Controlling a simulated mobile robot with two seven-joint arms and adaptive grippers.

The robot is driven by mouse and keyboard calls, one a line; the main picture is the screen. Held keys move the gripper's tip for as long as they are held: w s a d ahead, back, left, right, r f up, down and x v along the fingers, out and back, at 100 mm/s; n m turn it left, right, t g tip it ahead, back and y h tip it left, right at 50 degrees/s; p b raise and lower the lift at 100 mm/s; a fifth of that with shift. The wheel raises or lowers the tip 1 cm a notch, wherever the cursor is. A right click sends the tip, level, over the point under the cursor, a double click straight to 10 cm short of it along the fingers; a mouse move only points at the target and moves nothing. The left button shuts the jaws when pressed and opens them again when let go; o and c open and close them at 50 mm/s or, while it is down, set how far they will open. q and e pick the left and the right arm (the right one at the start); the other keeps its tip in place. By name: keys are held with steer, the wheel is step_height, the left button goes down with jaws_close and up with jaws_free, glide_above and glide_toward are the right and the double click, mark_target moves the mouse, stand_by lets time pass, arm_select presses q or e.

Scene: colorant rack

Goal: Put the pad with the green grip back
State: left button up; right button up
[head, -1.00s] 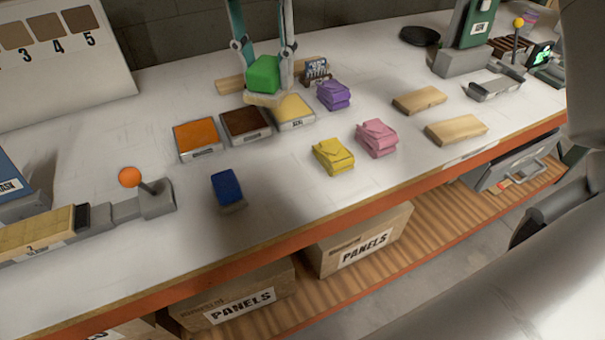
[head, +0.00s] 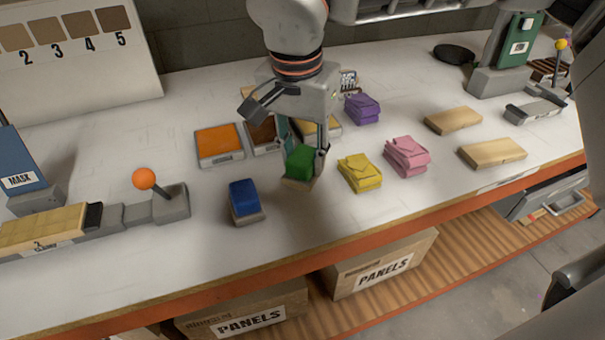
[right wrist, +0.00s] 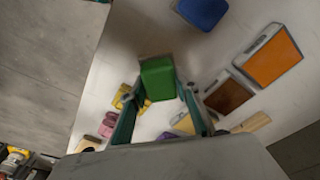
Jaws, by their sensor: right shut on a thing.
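The pad with the green grip (head: 298,162) is between the fingers of my right gripper (head: 304,158), which is shut on it. It is low over the table, right of the pad with the blue grip (head: 245,197) and apart from it; I cannot tell whether its base touches the table. In the right wrist view the green grip (right wrist: 158,78) shows between the two fingers, and the blue grip (right wrist: 203,12) is at the top. My left gripper is not in view.
Orange (head: 219,142), dark brown (head: 262,135) and partly hidden pale yellow trays stand behind the gripper. Yellow (head: 360,173), pink (head: 407,156) and purple (head: 362,108) bundles lie to the right. A lever with an orange knob (head: 144,178) is at left. The table's front strip is clear.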

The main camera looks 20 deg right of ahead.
mark_target(304, 175)
step_height(304, 175, down, 4)
steer(key=shift+f+b, duration=0.25)
steer(key=shift+b, duration=0.1)
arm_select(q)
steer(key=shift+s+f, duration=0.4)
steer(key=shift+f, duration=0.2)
arm_select(e)
steer(key=o, duration=1.1)
steer(key=shift+f, duration=0.1)
